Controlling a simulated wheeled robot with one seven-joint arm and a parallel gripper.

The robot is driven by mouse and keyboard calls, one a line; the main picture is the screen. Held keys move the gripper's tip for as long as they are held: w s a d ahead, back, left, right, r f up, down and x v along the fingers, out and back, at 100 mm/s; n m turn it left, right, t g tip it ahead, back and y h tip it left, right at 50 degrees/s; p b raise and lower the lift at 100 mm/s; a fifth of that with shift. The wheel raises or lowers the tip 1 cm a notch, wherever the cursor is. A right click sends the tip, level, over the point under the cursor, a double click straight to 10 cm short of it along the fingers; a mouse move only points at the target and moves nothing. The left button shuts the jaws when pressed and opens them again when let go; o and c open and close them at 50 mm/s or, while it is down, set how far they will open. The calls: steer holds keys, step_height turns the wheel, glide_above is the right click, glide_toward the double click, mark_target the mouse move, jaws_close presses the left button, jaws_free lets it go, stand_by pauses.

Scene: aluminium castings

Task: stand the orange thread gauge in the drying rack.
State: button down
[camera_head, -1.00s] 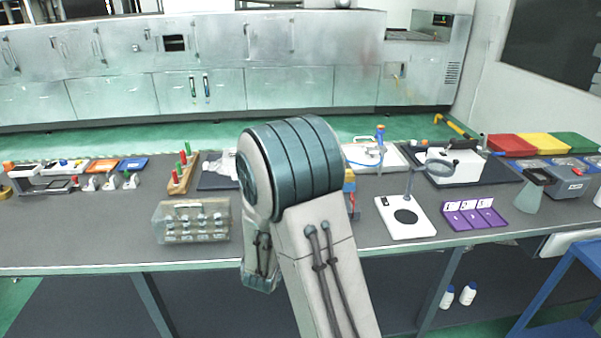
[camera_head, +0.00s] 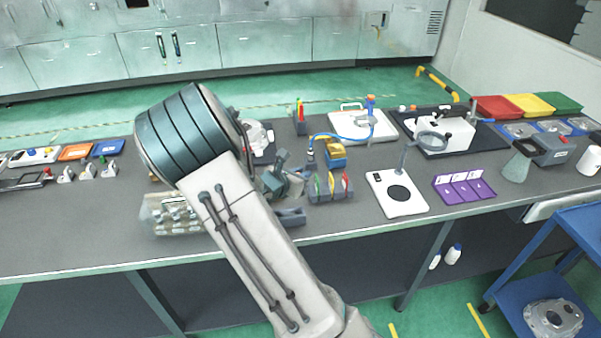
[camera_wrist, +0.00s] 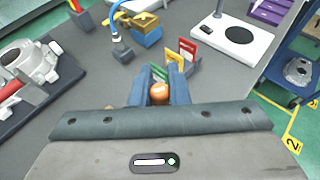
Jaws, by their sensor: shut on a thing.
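My gripper (camera_wrist: 159,84) is shut on the orange thread gauge (camera_wrist: 158,92) in the wrist view. Only the gauge's rounded orange end shows between the fingers; the rest is hidden. A grey rack (camera_wrist: 194,70) with upright green, yellow and red pieces is just beyond the fingertips. I cannot tell whether the gauge touches it. In the head view this rack (camera_head: 330,196) stands near the front of the bench, right of my gripper (camera_head: 285,182). The gauge cannot be made out in that view.
A yellow-and-blue block (camera_head: 335,155) with a blue hose is behind the rack. A clear case (camera_head: 170,214) is partly behind my arm. A casting (camera_wrist: 35,65) lies left.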

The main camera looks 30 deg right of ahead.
step_height(320, 180, down, 6)
steer(key=b, duration=0.5)
steer(key=shift+r+b, duration=0.15)
steer(key=shift+b, duration=0.25)
steer(key=shift+f+b, duration=1.9)
steer(key=shift+b, duration=0.5)
stand_by(1.2)
steer(key=c, duration=1.3)
jaws_free()
steer(key=shift+a+r, duration=0.1)
steer(key=v, duration=1.3)
steer(key=shift+s+a, duration=0.2)
steer(key=shift+a, duration=0.1)
steer(key=shift+r, duration=0.1)
